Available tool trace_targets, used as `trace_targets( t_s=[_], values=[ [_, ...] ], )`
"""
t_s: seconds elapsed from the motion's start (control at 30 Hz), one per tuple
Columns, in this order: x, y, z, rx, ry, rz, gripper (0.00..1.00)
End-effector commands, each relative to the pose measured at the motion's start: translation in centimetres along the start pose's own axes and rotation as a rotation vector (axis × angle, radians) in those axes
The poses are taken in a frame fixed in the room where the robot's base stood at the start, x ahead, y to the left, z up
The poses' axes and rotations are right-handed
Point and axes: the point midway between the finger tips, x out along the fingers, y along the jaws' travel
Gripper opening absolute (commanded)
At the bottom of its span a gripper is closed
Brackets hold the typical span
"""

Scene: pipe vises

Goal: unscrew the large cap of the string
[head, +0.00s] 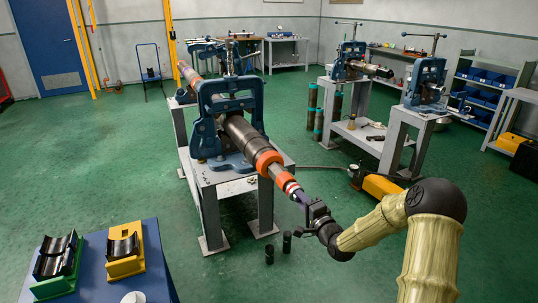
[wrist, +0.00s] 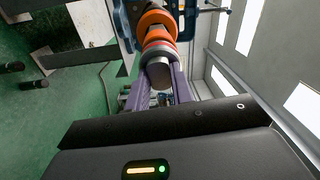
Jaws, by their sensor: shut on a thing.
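The pipe string (head: 243,134) lies through a blue vise (head: 228,108) and slopes down toward me. Its near end carries a broad orange collar (head: 268,161), a narrower orange-red part and a red-and-white ring. In the wrist view the orange collar (wrist: 156,22) is behind a grey round end piece (wrist: 158,73). My gripper (head: 301,198) is at this near end, in line with the string. Its purple fingers (wrist: 159,88) are shut on both sides of the grey end piece. Orange also shows at the string's far end (head: 187,72). I cannot tell which end part is the large cap.
A blue table (head: 104,268) with green (head: 58,262) and yellow (head: 124,250) cradles stands at lower left. Two small dark cylinders (head: 278,247) stand on the floor below the string. More vises (head: 426,82) on grey stands are at right. The green floor at left is clear.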

Motion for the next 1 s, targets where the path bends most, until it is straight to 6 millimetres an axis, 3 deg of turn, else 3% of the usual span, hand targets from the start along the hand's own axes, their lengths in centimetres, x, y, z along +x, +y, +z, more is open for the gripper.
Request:
trace_targets(
  t_s=[0.4, 1.0],
  values=[
    [-0.02, 0.35, 0.10, -0.467, -0.023, -0.002, 0.00],
    [-0.07, 0.45, 0.23, -1.022, -0.052, -0.002, 0.00]
  ],
)
